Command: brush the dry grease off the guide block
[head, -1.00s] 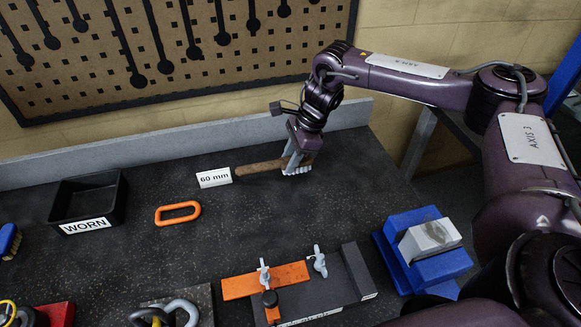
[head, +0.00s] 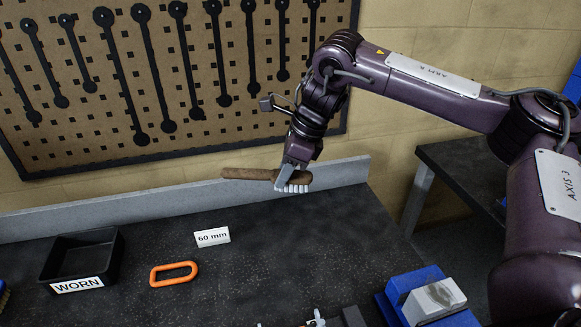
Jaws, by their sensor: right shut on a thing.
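My right gripper (head: 291,178) is shut on a brush, holding it in the air above the back edge of the bench. The brush has a brown wooden handle (head: 248,174) pointing left and pale bristles facing down. A grey block (head: 434,300), which looks like the guide block, sits in a blue holder (head: 398,290) at the lower right, well apart from the brush.
A black tray marked WORN (head: 112,253) stands at the left. An orange ring (head: 174,274) and a white 60 mm card (head: 212,237) are on the dark bench (head: 300,255). A pegboard with hanging tools (head: 190,75) is behind. The bench middle is clear.

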